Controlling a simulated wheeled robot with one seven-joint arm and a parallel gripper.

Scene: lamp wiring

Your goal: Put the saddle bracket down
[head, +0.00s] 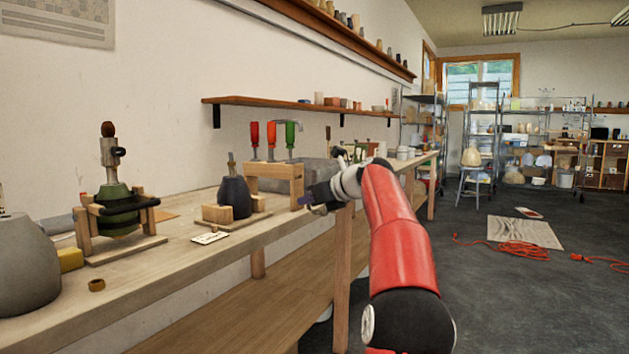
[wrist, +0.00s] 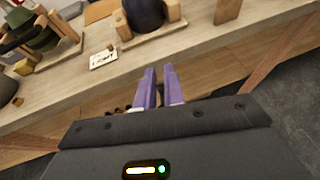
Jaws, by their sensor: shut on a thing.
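My gripper (head: 305,200) is at the front edge of the workbench (head: 185,267), in front of the wooden tool rack. In the wrist view its two purple fingers (wrist: 159,68) stand close together with a thin gap, shut on the saddle bracket. The bracket itself is too small or too hidden to make out between the fingers. Small brownish shapes show beside the left finger's base, and I cannot tell what they are. The fingers point toward the bench, and bare bench top lies just beyond them.
A dark lamp body (head: 234,197) sits in a wooden cradle, with a white card (head: 210,238) before it. A green lamp body (head: 119,207) stands in another cradle at left. A brass ring (head: 96,285) lies near the edge. The rack (head: 275,172) holds screwdrivers.

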